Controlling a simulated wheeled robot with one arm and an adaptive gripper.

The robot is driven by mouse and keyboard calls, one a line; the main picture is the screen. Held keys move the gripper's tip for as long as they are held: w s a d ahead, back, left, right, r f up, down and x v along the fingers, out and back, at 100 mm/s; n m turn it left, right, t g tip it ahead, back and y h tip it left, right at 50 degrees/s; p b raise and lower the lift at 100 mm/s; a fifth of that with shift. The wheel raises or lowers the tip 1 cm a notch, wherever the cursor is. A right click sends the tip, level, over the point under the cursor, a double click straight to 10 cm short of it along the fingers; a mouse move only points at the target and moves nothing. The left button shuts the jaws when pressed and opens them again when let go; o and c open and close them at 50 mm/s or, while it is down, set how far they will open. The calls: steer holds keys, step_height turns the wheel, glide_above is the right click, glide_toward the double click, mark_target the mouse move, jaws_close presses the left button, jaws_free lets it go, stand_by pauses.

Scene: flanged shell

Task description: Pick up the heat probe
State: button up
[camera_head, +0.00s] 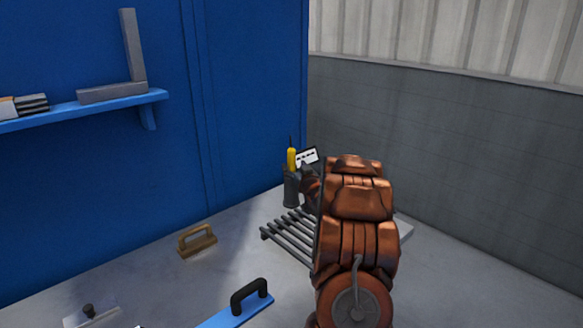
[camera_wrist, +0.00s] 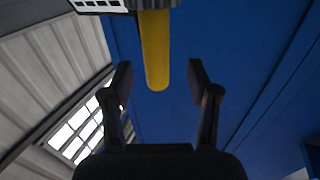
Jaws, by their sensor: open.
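The heat probe (camera_head: 291,160) appears to be the yellow-handled tool with a thin dark tip pointing up. It stands upright in a dark holder (camera_head: 291,189) near the blue wall. In the wrist view, a yellow rounded handle (camera_wrist: 155,45) comes down from the top edge, from a dark ridged part. My gripper (camera_wrist: 158,76) is open there, with one finger on each side of the handle's rounded end and a visible gap to both. In the head view, my dark gripper is just right of the holder, mostly hidden by my copper-coloured arm.
A white card (camera_head: 306,156) with dark marks is behind the probe. A dark slatted rack (camera_head: 286,237) lies in front of the holder. A tan handled block (camera_head: 197,241) and a blue board with a black handle (camera_head: 250,301) are to the left and front. A blue shelf (camera_head: 80,108) is on the wall.

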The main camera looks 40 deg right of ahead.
mark_target(293, 162)
steer(key=shift+p+x, duration=0.9)
steer(key=shift+x, duration=1.25)
steer(key=shift+w+d, duration=0.3)
steer(key=shift+d, duration=0.05)
steer(key=shift+c, duration=0.4)
jaws_close()
